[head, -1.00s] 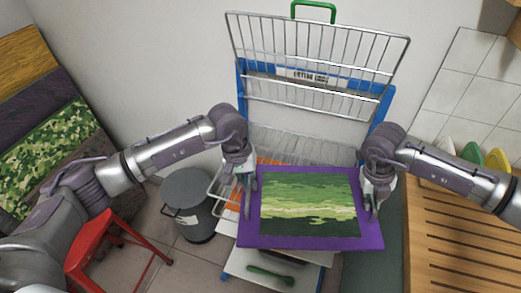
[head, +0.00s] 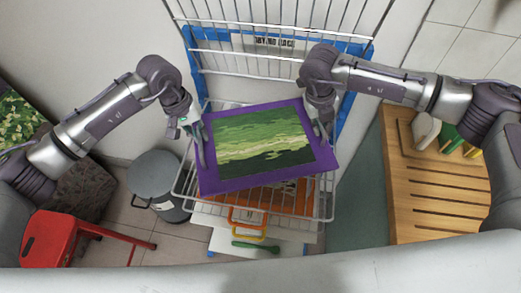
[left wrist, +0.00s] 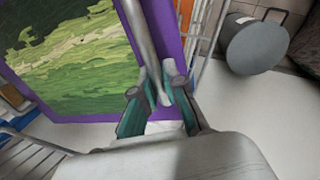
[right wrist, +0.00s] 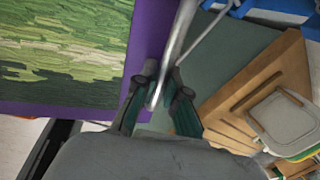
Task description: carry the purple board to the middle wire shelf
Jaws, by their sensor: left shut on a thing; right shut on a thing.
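The purple board (head: 209,185) has a green painted picture in its middle. It lies nearly flat, turned a little, over the middle wire shelf (head: 185,196). The shelf's wire rim shows left of the board and in front of it. I cannot tell whether the board touches the wires.
The rack has blue posts (head: 348,105) and an upper wire shelf (head: 260,75) behind the board. Orange items (head: 285,198) and a green-handled thing (head: 256,247) lie below. A grey bin (head: 158,185) and red stool (head: 60,240) stand left; a wooden bench (head: 420,200) stands right.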

